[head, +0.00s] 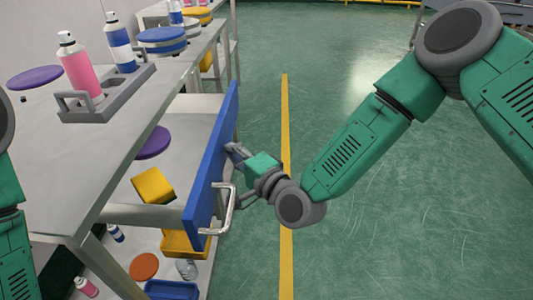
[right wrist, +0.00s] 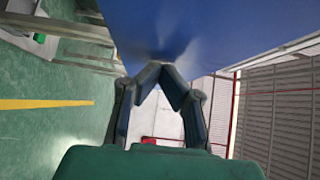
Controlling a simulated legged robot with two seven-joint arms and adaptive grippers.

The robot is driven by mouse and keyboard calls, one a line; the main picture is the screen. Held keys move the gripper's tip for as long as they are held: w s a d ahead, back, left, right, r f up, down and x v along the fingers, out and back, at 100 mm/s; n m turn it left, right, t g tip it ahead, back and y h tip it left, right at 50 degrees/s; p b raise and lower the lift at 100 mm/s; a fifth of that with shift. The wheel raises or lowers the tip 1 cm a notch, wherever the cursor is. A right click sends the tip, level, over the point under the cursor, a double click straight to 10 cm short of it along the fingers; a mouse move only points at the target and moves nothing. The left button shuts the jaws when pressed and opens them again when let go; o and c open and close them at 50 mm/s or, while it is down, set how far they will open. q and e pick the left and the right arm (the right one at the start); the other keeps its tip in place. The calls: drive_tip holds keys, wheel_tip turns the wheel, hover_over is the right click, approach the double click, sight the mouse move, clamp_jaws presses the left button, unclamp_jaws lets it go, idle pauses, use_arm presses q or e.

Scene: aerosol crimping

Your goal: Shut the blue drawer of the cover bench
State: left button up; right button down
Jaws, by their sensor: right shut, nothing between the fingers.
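The blue drawer (head: 212,165) of the grey bench (head: 60,170) stands open, its front panel out from the bench edge toward the aisle. A metal bar handle (head: 230,212) is on the near part of its outer face. My right gripper (head: 236,152) is shut and empty, its tips at the outer face beyond the handle. In the right wrist view, the shut fingertips (right wrist: 158,66) meet at the blue panel (right wrist: 210,30) and look to touch it. My left gripper is out of view; only part of my left arm shows at the left edge.
On the bench a grey tray (head: 107,112) holds a pink can (head: 78,68) and a blue-white can (head: 120,45). A purple disc (head: 153,143) and a yellow block (head: 153,185) lie behind the panel. A blue bin (head: 172,290) is below. The green floor at right is clear.

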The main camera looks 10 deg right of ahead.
sight(172, 162)
drive_tip(key=a, duration=0.3)
drive_tip(key=w+a, duration=0.1)
drive_tip(key=a, duration=0.4)
drive_tip(key=shift+w+a+f+b, duration=0.1)
drive_tip(key=shift+w+a+b, duration=0.2)
drive_tip(key=shift+w+b, duration=0.1)
drive_tip(key=a, duration=0.1)
drive_tip(key=w+a, duration=0.1)
drive_tip(key=a, duration=0.1)
drive_tip(key=shift+w+b, duration=0.2)
drive_tip(key=shift+b, duration=0.1)
drive_tip(key=shift+w+a, duration=0.25)
drive_tip(key=shift+a, duration=0.35)
drive_tip(key=shift+w+a, duration=0.1)
drive_tip(key=shift+a, duration=0.65)
drive_tip(key=shift+a+r, duration=0.15)
drive_tip(key=shift+r, duration=0.05)
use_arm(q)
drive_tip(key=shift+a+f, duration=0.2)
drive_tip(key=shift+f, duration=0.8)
